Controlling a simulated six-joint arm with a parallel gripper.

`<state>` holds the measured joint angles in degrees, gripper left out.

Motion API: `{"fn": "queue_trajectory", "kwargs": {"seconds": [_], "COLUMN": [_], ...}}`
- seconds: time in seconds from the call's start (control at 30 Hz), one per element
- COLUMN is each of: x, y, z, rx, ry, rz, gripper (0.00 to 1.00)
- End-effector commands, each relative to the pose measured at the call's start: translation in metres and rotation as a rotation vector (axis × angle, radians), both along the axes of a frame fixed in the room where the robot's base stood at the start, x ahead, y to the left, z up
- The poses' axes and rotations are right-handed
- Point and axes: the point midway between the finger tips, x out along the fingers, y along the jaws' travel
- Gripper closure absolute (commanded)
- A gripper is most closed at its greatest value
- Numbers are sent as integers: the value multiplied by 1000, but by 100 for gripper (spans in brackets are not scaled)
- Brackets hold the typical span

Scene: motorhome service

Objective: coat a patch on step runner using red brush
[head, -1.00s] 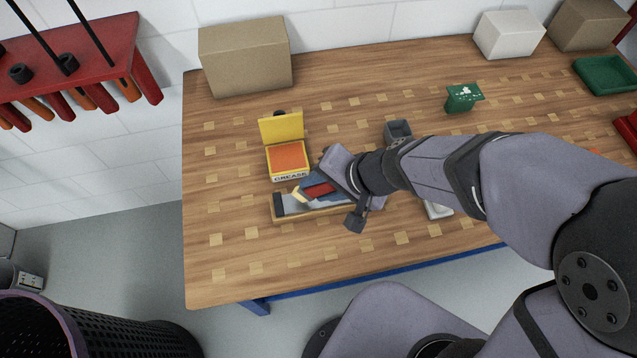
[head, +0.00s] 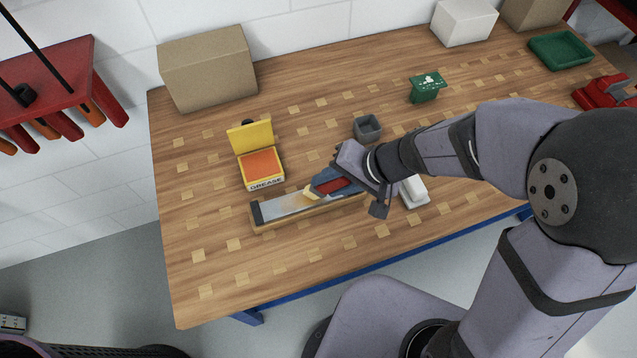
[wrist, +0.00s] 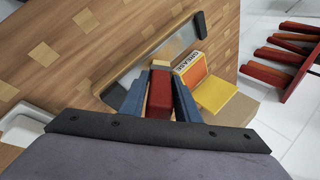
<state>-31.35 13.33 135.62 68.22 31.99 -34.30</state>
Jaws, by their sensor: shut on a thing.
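The step runner (head: 270,224) is a long wooden-edged piece with a grey metal strip and a dark end block; it also shows in the wrist view (wrist: 185,38). My gripper (head: 325,186) is shut on the red brush (head: 336,187), its blue fingers either side of the red handle, which shows in the wrist view (wrist: 160,94). The pale bristles point down-left at the strip; contact is hard to tell. A faint orange-brown smear lies on the strip beside the bristles. The yellow grease tin (head: 263,185) stands open behind the runner, showing an orange surface.
A small grey box (head: 367,129) and a white object (head: 414,192) sit near my wrist. A green sign-like piece (head: 425,88) stands farther back. Cardboard box (head: 208,68), white box (head: 464,22) and green tray (head: 561,51) line the back. The table's front left is clear.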

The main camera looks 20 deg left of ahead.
Motion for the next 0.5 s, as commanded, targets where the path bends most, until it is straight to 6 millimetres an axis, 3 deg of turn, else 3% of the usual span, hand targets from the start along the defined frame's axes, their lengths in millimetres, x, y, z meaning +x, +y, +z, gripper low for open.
{"fn": "queue_trajectory", "kwargs": {"seconds": [0.37, 0.5], "x": [25, 18], "y": [-25, -19], "z": [1, -2], "rx": [0, 0], "ry": [1, 0], "rz": [-3, 4], "gripper": [93, 93]}}
